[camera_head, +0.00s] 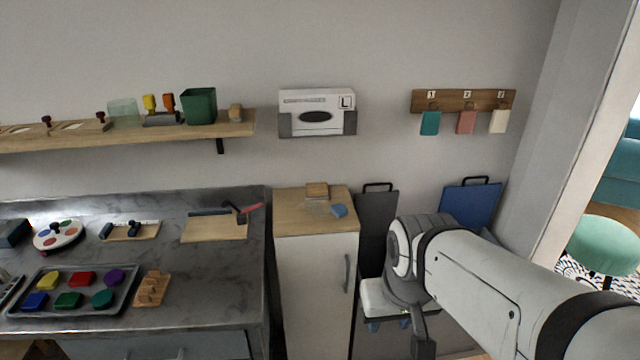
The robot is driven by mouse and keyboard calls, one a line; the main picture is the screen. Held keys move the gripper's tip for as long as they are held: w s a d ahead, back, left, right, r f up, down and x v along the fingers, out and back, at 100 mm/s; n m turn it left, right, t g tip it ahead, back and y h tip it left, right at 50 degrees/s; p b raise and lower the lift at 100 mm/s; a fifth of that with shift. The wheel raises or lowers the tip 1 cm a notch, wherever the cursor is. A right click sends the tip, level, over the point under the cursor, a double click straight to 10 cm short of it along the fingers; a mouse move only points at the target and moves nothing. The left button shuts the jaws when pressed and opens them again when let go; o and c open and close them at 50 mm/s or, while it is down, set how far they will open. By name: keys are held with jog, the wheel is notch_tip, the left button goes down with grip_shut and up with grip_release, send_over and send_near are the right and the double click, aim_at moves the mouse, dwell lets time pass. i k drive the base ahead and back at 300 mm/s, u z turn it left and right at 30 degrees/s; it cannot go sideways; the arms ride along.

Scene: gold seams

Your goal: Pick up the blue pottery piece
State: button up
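A small blue piece (339,210) lies on the wooden top of the white cabinet, near its right edge, beside a small tan block. It may be the pottery piece; it is too small to tell its shape well. Another blue piece (34,301) lies in the front left of a dark tray on the grey counter. My arm comes in from the lower right, and its end hangs right of the cabinet, apart from both blue pieces. A dark part at the end of my arm may be my gripper (422,330), but its fingers cannot be made out.
The white cabinet (315,280) stands right of the counter (90,322). A tan block (317,190) sits on its top. The dark tray (127,297) holds several coloured pieces. A wooden shelf (225,130) and a white dispenser (317,101) are on the wall above.

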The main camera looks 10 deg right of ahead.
aim_at(340, 211)
jog(key=z, duration=0.05)
jog(key=i, duration=1)
jog(key=u, duration=0.1)
